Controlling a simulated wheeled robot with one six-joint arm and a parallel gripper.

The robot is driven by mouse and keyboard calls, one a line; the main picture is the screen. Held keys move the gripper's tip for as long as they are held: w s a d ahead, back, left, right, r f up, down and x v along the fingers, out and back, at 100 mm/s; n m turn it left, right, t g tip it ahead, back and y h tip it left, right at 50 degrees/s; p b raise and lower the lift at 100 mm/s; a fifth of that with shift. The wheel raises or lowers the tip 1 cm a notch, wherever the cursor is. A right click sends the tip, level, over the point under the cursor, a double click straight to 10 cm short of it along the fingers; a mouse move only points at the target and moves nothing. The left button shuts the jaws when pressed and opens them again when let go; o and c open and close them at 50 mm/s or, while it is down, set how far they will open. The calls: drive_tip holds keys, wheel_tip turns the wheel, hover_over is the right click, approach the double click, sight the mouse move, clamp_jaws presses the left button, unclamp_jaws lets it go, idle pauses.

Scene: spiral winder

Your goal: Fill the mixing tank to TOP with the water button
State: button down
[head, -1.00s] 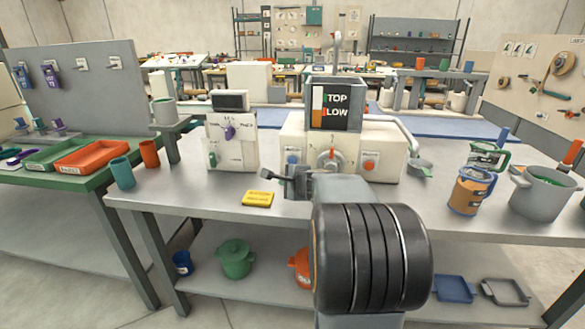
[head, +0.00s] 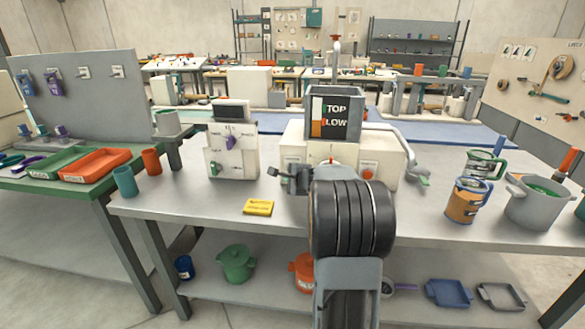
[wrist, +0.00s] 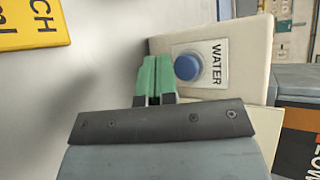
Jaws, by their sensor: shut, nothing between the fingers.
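The mixing tank (head: 348,92) is a grey open box on top of a white machine (head: 393,150). Its front panel (head: 333,118) reads TOP and LOW, with an upright gauge whose lower part is orange. The water button is a round blue button (wrist: 187,67) on a white plate marked WATER in the wrist view. It is hidden behind my gripper in the head view. My gripper (wrist: 153,62) has green fingers that are shut and empty. The fingertips are beside the button in the wrist view; I cannot tell whether they touch the machine.
A yellow card (head: 258,208) lies on the grey bench left of my gripper. A white box with a purple knob (head: 232,143) stands to the left. A red button (head: 368,173) is on the machine's right side. A jug (head: 466,202) and grey pot (head: 533,207) stand at right.

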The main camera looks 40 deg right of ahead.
drive_tip(key=shift+w+d, duration=0.65)
drive_tip(key=shift+w, duration=0.1)
idle(1.8)
drive_tip(key=shift+w+d, duration=0.2)
drive_tip(key=shift+d, duration=0.1)
drive_tip(key=shift+w+d, duration=0.25)
drive_tip(key=shift+w, duration=0.05)
idle(0.8)
drive_tip(key=shift+s, duration=0.1)
idle(2.8)
drive_tip(key=shift+s+a+b, duration=0.5)
drive_tip(key=shift+a, duration=0.05)
drive_tip(key=shift+s+a+f+b, duration=0.1)
drive_tip(key=shift+s+a+b, duration=0.3)
drive_tip(key=shift+a+b, duration=0.1)
drive_tip(key=shift+s+a+b, duration=0.9)
drive_tip(key=shift+s+a, duration=0.35)
drive_tip(key=shift+s, duration=0.15)
